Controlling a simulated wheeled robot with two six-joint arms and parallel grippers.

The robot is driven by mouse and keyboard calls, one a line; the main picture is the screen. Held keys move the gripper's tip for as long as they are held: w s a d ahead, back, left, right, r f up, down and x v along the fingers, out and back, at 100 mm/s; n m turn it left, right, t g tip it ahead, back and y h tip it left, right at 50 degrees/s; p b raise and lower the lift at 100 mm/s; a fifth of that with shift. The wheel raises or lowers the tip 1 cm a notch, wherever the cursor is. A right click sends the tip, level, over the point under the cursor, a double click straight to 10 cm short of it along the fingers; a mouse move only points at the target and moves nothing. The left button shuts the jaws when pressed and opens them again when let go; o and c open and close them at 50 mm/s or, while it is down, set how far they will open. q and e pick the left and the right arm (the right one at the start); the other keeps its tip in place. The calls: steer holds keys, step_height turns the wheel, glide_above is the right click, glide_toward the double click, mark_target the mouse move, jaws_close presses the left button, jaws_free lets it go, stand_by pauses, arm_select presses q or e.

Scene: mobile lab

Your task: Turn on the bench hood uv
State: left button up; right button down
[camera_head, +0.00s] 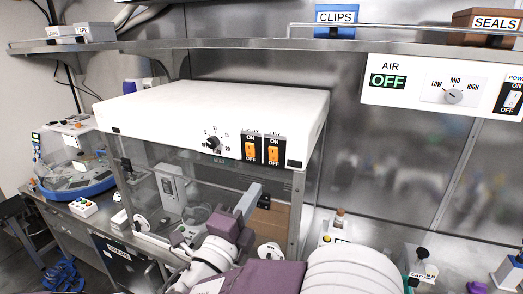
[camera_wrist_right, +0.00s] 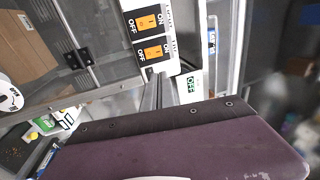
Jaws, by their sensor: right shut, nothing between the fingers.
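The bench hood (camera_head: 215,103) is a white-topped, clear-sided cabinet. On its front strip are a dial (camera_head: 213,143) and two orange rocker switches, the light switch (camera_head: 250,150) and the UV switch (camera_head: 273,153) to its right. Both also show in the right wrist view, the light switch (camera_wrist_right: 148,21) above the UV switch (camera_wrist_right: 154,52). I cannot tell which way either rocker is tipped. My right gripper (camera_head: 254,190) is shut and empty, below the switches in the head view. Its fingers (camera_wrist_right: 160,80) point toward the panel by the UV switch, apparently apart from it. My left gripper is not in view.
A shelf (camera_head: 250,43) runs above the hood, with a blue clips box (camera_head: 335,22) and a brown seals box (camera_head: 487,22). An air panel (camera_head: 440,88) reading OFF is on the right. A blue-based machine (camera_head: 75,160) stands at left.

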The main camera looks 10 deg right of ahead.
steer(key=a+y, duration=0.1)
steer(key=a, duration=0.1)
steer(key=p, duration=0.4)
glide_toward(273, 150)
steer(key=shift+n+t, duration=0.3)
steer(key=x, duration=0.6)
steer(key=shift+s+d+f, duration=0.1)
steer(key=shift+f, duration=0.1)
steer(key=shift+w+d, duration=0.25)
steer(key=shift+w, duration=0.2)
